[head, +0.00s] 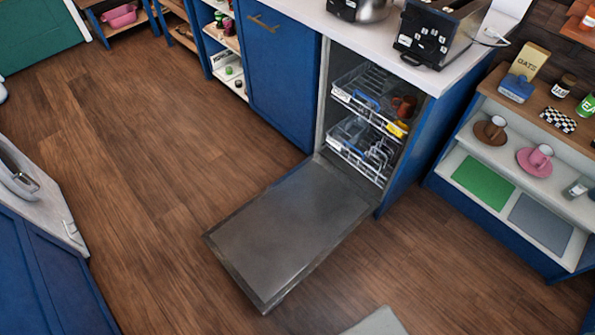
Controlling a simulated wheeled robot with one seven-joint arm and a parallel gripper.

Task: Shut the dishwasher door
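The dishwasher (322,95) is built into the blue counter. Its dark grey door (290,232) hangs fully open, lying about level and low over the wooden floor, with its hinge edge at the foot of the dishwasher. Two wire racks, the upper rack (350,101) and the lower rack (350,154), sit inside the opening and hold dishes, among them a brown mug (404,106) and a yellow item. Nothing lies on the door. My gripper is not in view.
A toaster (428,38) and a metal pot stand on the white worktop above. An open shelf unit (460,148) with cups and mats stands at right. A blue counter with a sink (18,180) is at left. The wooden floor (150,190) left of the door is clear.

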